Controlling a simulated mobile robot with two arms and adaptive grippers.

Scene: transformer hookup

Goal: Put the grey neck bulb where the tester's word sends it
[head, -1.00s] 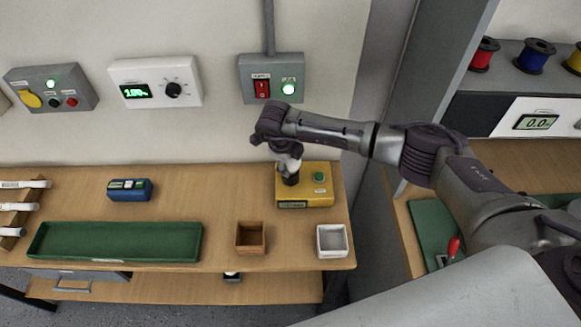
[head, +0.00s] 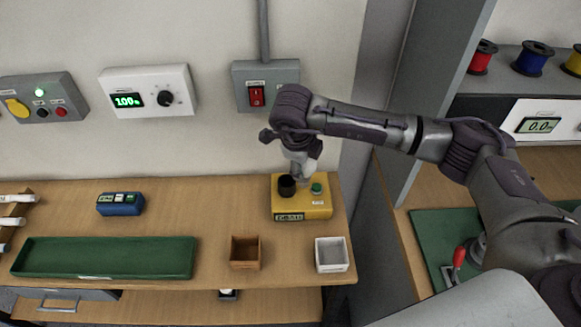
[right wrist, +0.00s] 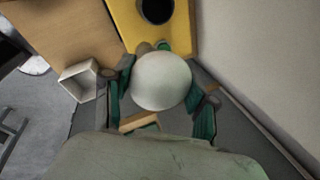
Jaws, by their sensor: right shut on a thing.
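The yellow tester (head: 318,207) stands near the right end of the bench. Its black socket (head: 286,187) is open and empty, and its front display (head: 289,217) shows a short word too small to read surely. My right gripper (head: 303,172) is above the tester, just right of the socket. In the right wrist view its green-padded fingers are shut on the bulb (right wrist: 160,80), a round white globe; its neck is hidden. The socket (right wrist: 157,10) is apart from the bulb there. My left gripper is not in view.
A brown wooden box (head: 245,264) and a white box (head: 331,268) stand open at the bench front. A long green tray (head: 105,275) lies left and a blue device (head: 121,209) behind it.

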